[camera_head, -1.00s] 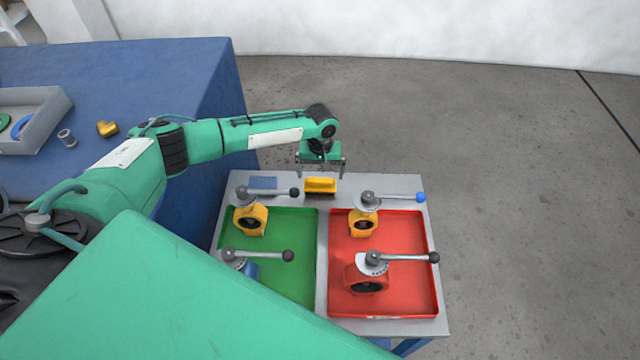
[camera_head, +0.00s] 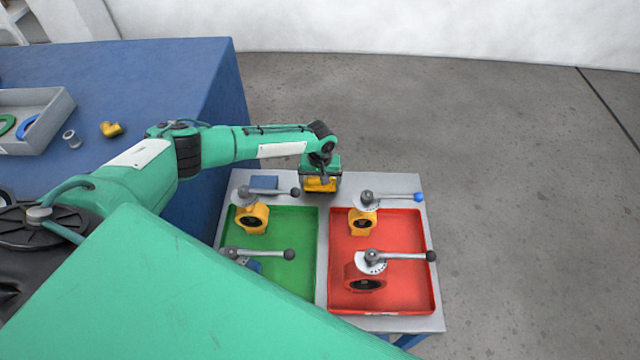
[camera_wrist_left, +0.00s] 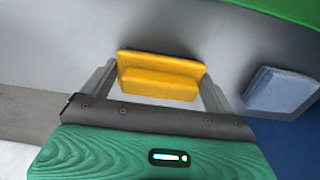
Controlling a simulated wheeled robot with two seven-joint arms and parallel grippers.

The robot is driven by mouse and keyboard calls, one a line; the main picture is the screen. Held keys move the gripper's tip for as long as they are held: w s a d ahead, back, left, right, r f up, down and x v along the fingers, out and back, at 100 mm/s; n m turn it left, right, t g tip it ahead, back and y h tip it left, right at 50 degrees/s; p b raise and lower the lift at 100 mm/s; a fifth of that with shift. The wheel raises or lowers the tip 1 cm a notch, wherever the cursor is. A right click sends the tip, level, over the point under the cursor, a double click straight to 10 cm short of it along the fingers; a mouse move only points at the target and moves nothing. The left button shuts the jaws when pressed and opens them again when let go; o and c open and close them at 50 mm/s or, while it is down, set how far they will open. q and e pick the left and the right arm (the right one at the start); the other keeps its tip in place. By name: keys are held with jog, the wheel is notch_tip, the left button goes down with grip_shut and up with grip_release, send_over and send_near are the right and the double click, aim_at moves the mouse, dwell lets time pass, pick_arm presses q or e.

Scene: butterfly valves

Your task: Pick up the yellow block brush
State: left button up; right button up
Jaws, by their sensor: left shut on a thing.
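The yellow block brush (camera_head: 319,185) is at the back edge of the grey table, behind the two trays. My left gripper (camera_head: 321,182) is down over it, shut on the brush, with a finger at each end. The wrist view shows the yellow brush (camera_wrist_left: 160,77) between the two fingers of my left gripper (camera_wrist_left: 160,80). Its bristles are mostly hidden in both views. It is at or just above the table top; I cannot tell which. My right gripper is not in view.
A blue sponge-like block (camera_head: 264,182) lies left of the brush. A green tray (camera_head: 290,285) and a red tray (camera_head: 400,300) hold valves with long levers close in front. A blue workbench (camera_head: 150,75) with a grey bin (camera_head: 60,100) stands at left.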

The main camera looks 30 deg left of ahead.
pick_arm(q)
jog(key=shift+r, duration=0.1)
jog(key=shift+r, duration=0.4)
notch_tip(320, 180, up, 19)
jog(key=b, duration=0.4)
jog(key=shift+b, duration=0.35)
jog(key=shift+o, duration=0.9)
jog(key=shift+r, duration=0.15)
jog(key=shift+c, duration=0.3)
